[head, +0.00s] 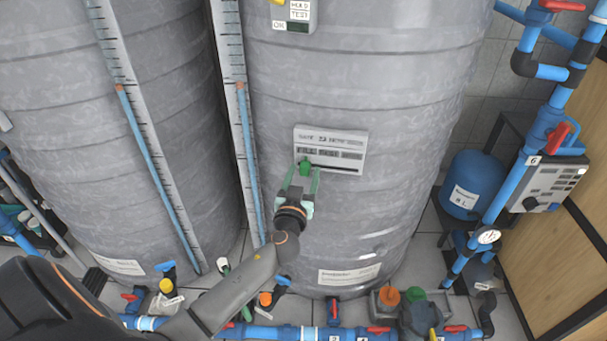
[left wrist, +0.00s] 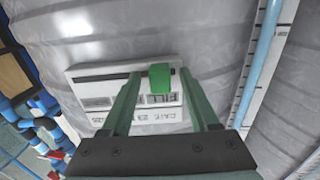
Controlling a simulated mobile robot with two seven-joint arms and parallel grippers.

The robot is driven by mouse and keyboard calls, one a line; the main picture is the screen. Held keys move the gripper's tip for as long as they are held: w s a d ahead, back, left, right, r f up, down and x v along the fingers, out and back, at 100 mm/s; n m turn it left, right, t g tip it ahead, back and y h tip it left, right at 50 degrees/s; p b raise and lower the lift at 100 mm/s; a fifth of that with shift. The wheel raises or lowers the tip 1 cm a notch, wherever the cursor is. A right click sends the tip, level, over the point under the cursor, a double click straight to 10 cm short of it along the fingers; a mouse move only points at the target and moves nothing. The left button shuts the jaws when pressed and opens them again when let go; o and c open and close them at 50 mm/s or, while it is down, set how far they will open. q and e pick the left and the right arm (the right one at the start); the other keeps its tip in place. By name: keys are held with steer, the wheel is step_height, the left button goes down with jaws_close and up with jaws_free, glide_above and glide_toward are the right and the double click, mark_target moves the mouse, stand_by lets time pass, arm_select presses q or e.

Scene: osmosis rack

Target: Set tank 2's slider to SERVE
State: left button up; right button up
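A pale slider plate (head: 345,138) is fixed on the front of the right-hand grey tank (head: 350,80). Its printed row starts with FILL at the left; the other words are too small to read surely. A green slider knob (head: 305,167) sits at the plate's left end, below FILL. My left gripper (head: 304,177) is open, with its two green fingers on either side of the knob. In the left wrist view the plate (left wrist: 92,73) appears upside down. The knob (left wrist: 160,77) stands between the finger ends, with gaps on both sides. My right gripper is not in view.
Another grey tank (head: 110,130) stands at the left, with ruled level gauges between the tanks. A yellow-knobbed panel (head: 293,12) is higher on the right tank. Blue pipes with red valves (head: 335,332) run along the floor and up the right side. A blue vessel (head: 472,185) stands at right.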

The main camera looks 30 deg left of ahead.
arm_select(q)
jaws_close()
stand_by(1.2)
